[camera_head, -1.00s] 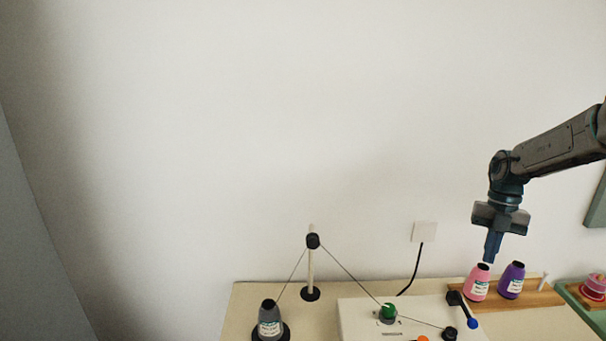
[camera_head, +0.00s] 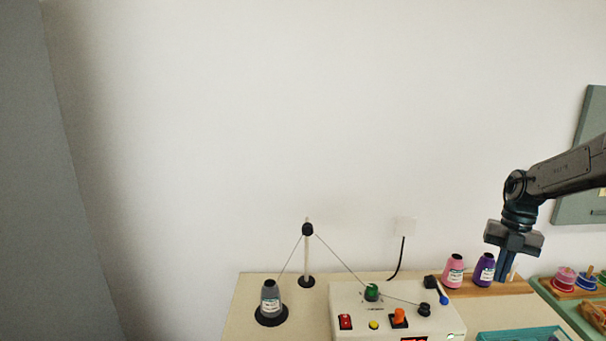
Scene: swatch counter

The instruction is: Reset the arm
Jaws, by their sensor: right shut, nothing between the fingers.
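My right gripper (camera_head: 506,268) comes in from the right edge and points down, shut and empty. Its fingertips are just right of the purple thread cone (camera_head: 484,270), in front of the wall and over the wooden rack. I cannot tell whether it touches the cone. My left gripper is out of view.
A pink cone (camera_head: 453,271) stands beside the purple one on the wooden rack (camera_head: 492,290). The white winding machine (camera_head: 345,298) has thread running from a grey cone (camera_head: 270,297) over a post (camera_head: 307,258). A teal tray (camera_head: 520,334) and a green tray of spools (camera_head: 547,286) lie right.

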